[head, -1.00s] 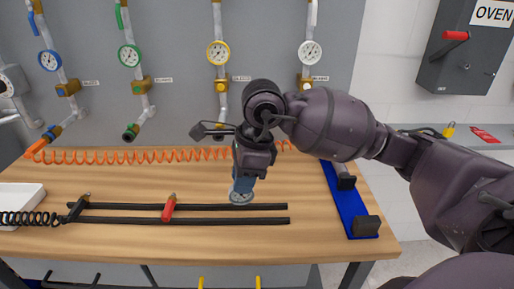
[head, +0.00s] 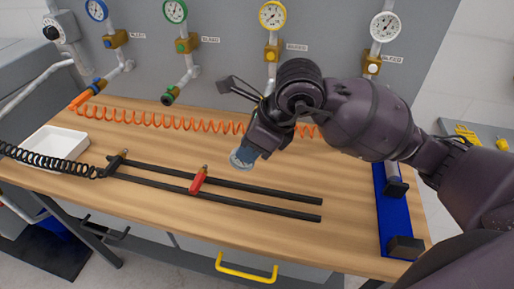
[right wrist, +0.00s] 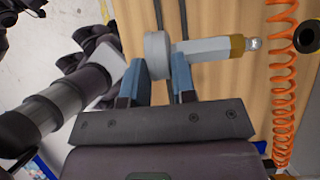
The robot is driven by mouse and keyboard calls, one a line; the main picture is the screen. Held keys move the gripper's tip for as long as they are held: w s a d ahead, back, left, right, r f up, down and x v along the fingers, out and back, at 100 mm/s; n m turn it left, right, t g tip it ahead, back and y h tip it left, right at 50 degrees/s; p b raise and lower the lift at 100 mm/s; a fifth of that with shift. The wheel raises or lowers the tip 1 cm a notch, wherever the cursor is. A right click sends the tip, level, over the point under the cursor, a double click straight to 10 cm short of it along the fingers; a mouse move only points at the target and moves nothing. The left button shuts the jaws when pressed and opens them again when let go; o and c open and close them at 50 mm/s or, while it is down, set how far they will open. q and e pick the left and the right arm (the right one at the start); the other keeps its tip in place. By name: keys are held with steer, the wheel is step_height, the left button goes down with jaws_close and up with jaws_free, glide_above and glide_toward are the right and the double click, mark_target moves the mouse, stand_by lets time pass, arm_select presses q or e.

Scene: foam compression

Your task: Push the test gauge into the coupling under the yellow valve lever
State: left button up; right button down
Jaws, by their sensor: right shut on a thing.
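My right gripper (head: 250,150) is shut on the test gauge, whose pale blue-grey dial (head: 241,158) shows below the fingers, over the table behind the black rails. In the right wrist view the round grey gauge (right wrist: 156,54) sits between the blue fingertips of the gripper (right wrist: 160,80). The yellow-rimmed dial (head: 272,15) is on the panel.
An orange coiled hose (head: 185,121) lies along the panel's foot. Black rails (head: 260,205) with a red clamp (head: 198,181) lie on the table. A blue fixture (head: 393,222) stands at the right, a white tray (head: 58,143) at the left. The front middle tabletop is clear.

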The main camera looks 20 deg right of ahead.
steer(key=shift+s+a+r, duration=0.1)
steer(key=shift+w+d, duration=0.65)
steer(key=shift+w, duration=0.25)
steer(key=shift+w+d, duration=0.6)
steer(key=shift+w, duration=0.3)
steer(key=shift+b, duration=0.55)
stand_by(0.5)
steer(key=shift+w, duration=0.15)
stand_by(0.4)
steer(key=shift+w+d, duration=0.25)
